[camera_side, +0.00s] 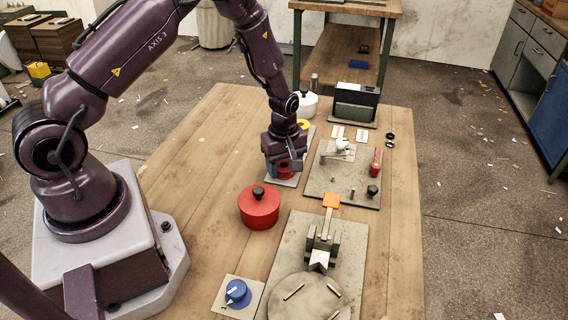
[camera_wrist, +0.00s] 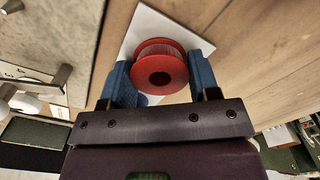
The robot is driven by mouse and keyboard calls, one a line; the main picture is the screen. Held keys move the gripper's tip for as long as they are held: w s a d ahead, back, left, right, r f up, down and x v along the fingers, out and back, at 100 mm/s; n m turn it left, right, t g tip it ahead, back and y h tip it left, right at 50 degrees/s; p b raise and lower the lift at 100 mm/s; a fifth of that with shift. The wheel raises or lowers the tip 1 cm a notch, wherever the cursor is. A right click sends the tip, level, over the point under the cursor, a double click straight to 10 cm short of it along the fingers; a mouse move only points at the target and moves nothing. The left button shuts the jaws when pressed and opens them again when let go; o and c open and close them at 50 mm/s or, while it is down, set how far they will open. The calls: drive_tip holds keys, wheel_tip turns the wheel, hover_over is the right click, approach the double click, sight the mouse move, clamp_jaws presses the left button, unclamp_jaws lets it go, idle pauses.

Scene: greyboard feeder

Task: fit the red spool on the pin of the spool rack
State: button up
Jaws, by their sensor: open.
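The red spool (camera_wrist: 150,48) sits between the two blue fingers of my gripper (camera_wrist: 160,70) in the wrist view. Its round flange and dark centre hole face the camera. In the side view the red spool (camera_side: 285,171) is partly hidden by my gripper (camera_side: 286,166), which is low over a pale plate (camera_side: 283,183). The plate (camera_wrist: 150,24) also shows beneath the spool in the wrist view. My gripper is open, with a finger on either side of the spool. I cannot make out the rack's pin or tell whether this plate belongs to the rack.
A red lidded pot (camera_side: 259,209) stands just in front of my gripper. A yellow round part (camera_side: 303,124) and a white pot (camera_side: 306,106) are behind it. Fixture boards (camera_side: 327,188) lie to the right. A blue part (camera_side: 237,291) is near the front. The table's left side is clear.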

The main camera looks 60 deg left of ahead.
drive_tip(key=o, duration=1)
drive_tip(key=shift+c, duration=0.2)
wheel_tip(320, 180, up, 13)
drive_tip(key=s+d+r+m+t, duration=0.2)
drive_tip(key=s+d+r+m, duration=0.2)
drive_tip(key=s+r+m, duration=0.4)
drive_tip(key=s+d+r+m+t, duration=0.3)
drive_tip(key=s+d+r+m, duration=0.1)
drive_tip(key=s+r+m, duration=0.5)
wheel_tip(320, 180, up, 4)
drive_tip(key=s, duration=0.2)
drive_tip(key=shift+s+r+t, duration=0.15)
drive_tip(key=shift+s+t, duration=0.15)
